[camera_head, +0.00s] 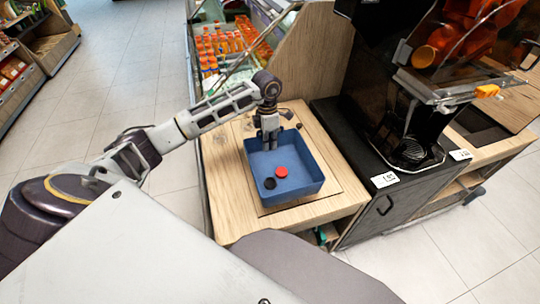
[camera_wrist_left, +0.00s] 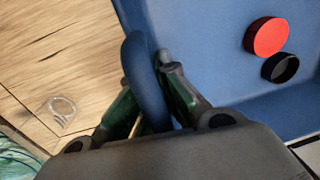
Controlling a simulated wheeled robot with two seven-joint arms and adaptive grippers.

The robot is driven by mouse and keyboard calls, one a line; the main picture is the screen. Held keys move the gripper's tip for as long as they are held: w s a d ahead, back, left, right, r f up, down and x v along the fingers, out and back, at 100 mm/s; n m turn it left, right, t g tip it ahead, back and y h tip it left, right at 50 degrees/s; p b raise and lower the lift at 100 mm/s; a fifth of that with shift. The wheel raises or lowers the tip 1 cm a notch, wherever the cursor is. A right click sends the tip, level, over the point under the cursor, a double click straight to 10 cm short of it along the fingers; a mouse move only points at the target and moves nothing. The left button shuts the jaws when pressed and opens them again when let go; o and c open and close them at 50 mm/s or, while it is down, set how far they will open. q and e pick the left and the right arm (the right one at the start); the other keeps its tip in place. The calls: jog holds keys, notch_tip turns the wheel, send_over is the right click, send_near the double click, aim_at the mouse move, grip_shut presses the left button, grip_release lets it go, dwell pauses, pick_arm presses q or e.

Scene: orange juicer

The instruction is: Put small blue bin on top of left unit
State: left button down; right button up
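The small blue bin (camera_head: 312,178) sits upright on the wooden top of the left unit (camera_head: 232,205). A red round lid (camera_head: 281,171) and a black round lid (camera_head: 270,183) lie inside it. My left gripper (camera_head: 269,139) is at the bin's far-left wall. In the left wrist view the blue bin's wall (camera_wrist_left: 143,75) runs between the fingers of my left gripper (camera_wrist_left: 152,85), which close in on it from both sides. The lower part of the wall there is hidden by the gripper. My right gripper is not in view.
A black juicer (camera_head: 405,120) stands on the counter to the right of the bin. A wooden panel (camera_head: 310,55) rises behind it, with a chilled shelf of orange bottles (camera_head: 225,42) at the back left. Open tiled floor (camera_head: 90,90) lies to the left.

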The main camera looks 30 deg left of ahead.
aim_at(269, 152)
pick_arm(q)
jog(key=shift+f, duration=0.75)
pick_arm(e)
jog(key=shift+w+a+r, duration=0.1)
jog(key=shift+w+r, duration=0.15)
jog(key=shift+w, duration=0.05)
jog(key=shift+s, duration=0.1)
pick_arm(q)
jog(key=shift+f, duration=1.85)
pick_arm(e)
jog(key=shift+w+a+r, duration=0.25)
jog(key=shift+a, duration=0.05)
pick_arm(q)
jog(key=shift+f, duration=0.1)
